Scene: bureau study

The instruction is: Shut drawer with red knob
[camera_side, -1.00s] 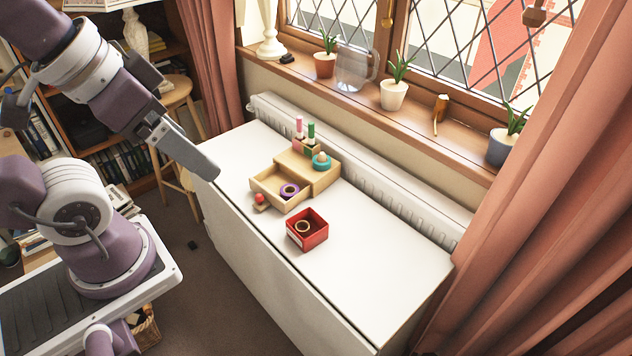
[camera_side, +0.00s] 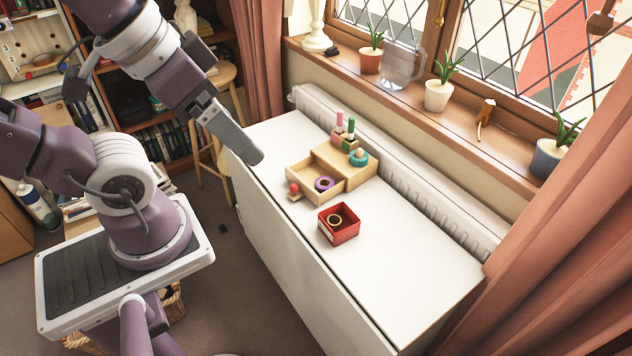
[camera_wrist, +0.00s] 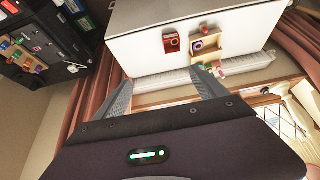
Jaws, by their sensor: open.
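A small wooden drawer box (camera_side: 345,165) stands on the white table, with its drawer (camera_side: 303,178) pulled out toward the front left. The red knob (camera_side: 294,188) is on the drawer's front. A purple ring (camera_side: 324,183) lies in the open drawer. My gripper (camera_side: 252,156) is up and to the left of the knob in the side view, apart from it, near the table's left edge. In the wrist view my gripper (camera_wrist: 165,85) has its two fingers spread with nothing between them, and the drawer box (camera_wrist: 208,62) shows beyond the right finger.
Pink and green pegs (camera_side: 345,125) and a teal ring (camera_side: 358,158) sit on or by the drawer box. A radiator (camera_side: 400,175) runs behind. The table's right half (camera_side: 420,265) is clear.

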